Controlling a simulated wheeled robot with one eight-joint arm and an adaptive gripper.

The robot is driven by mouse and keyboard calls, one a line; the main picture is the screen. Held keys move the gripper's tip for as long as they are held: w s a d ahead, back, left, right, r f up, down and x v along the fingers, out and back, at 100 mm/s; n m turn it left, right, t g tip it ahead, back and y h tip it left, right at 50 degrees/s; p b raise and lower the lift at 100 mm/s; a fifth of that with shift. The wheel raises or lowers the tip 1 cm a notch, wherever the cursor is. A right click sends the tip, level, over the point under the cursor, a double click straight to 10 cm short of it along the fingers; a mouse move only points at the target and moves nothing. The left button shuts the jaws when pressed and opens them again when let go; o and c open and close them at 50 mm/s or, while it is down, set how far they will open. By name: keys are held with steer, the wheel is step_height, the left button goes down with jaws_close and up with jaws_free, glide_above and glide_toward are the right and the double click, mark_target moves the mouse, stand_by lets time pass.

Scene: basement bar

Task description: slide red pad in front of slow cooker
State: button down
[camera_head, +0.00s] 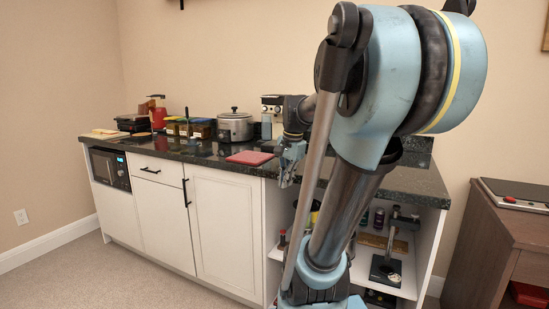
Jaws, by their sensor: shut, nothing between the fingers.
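The red pad (249,158) lies flat on the dark countertop (205,153), near its front edge. The slow cooker (235,127), silver with a lid, stands behind the pad and slightly to its left. My gripper (287,180) is shut and empty. It hangs to the right of the pad, at about the counter's front edge, and appears apart from the pad. My arm fills the right half of the view and hides part of the counter behind it.
A coffee machine (272,108) stands right of the slow cooker. Small boxes (190,127), a red appliance (158,114) and a black grill (131,123) stand to the left. Open shelves (405,275) with items are below at right. A brown cabinet (490,240) stands far right.

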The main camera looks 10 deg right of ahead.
mark_target(225, 154)
steer(key=w+d+r+m, duration=0.25)
steer(key=w+m, duration=0.25)
steer(key=w, duration=0.3)
steer(key=w+d+r+m+y, duration=0.1)
steer(key=w+r+m, duration=0.35)
steer(key=w, duration=0.35)
steer(key=w+d+r+m, duration=0.25)
steer(key=w+m, duration=0.25)
steer(key=w, duration=0.3)
steer(key=x, duration=0.9)
steer(key=shift+w+a, duration=0.3)
steer(key=shift+a, duration=0.1)
steer(key=shift+w+a, duration=0.75)
steer(key=shift+a, duration=0.2)
steer(key=shift+w+a, duration=0.35)
steer(key=shift+a, duration=0.15)
steer(key=shift+r, duration=0.1)
steer(key=w+a, duration=0.5)
steer(key=a, duration=0.2)
steer(key=w+a, duration=0.5)
steer(key=a, duration=0.2)
steer(key=w+a, duration=0.6)
steer(key=a, duration=0.1)
steer(key=shift+w+a, duration=0.1)
steer(key=shift+a, duration=0.25)
steer(key=shift+d, duration=0.1)
